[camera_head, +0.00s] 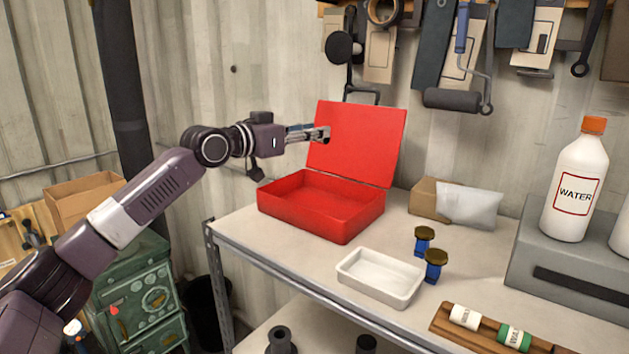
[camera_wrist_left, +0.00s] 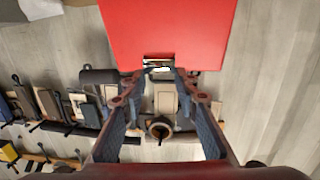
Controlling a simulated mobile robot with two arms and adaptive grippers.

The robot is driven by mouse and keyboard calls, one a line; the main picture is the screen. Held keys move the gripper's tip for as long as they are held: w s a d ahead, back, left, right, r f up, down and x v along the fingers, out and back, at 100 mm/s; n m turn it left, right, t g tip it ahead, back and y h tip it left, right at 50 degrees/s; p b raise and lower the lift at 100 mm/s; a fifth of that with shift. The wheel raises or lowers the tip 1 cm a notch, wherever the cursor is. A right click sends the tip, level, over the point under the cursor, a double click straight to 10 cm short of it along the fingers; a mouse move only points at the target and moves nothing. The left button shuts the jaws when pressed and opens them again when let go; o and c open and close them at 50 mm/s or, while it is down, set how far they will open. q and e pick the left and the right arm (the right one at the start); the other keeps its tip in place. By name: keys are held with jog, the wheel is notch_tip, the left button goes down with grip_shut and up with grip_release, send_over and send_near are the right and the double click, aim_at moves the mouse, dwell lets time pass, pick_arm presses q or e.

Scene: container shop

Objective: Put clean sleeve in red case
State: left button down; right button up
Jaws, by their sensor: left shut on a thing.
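The red case (camera_head: 320,233) stands open on the bench, its lid (camera_head: 360,140) raised at the back. The visible part of its inside looks empty. My left gripper (camera_head: 320,133) is level with the upper lid, above the case's back left part. In the left wrist view its fingers (camera_wrist_left: 159,70) are closed on a small, shiny, silvery sleeve (camera_wrist_left: 158,63), mostly hidden by the fingertips. The red lid also shows beyond the fingertips in the left wrist view (camera_wrist_left: 165,30). My right gripper is not in view.
A white tray (camera_head: 379,294) sits in front of the case, with two blue pieces with brown tops (camera_head: 424,239) beside it. A cardboard box (camera_head: 429,196) with a clear bag, a grey step with a WATER bottle (camera_head: 575,188), and a wooden rack (camera_head: 452,333) stand right. Tools hang behind.

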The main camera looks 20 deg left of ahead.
pick_arm(q)
notch_tip(320, 180, down, 11)
jog(key=shift+w+d+f+p, duration=0.1)
jog(key=shift+w+d+p, duration=0.05)
jog(key=shift+p, duration=0.85)
jog(key=shift+f, duration=0.3)
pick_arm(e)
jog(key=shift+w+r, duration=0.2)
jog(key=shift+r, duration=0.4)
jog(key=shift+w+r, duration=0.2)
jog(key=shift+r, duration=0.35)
pick_arm(q)
jog(key=shift+f+b, duration=0.6)
jog(key=shift+b, duration=0.05)
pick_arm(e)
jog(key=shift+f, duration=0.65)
pick_arm(q)
jog(key=shift+f, duration=0.1)
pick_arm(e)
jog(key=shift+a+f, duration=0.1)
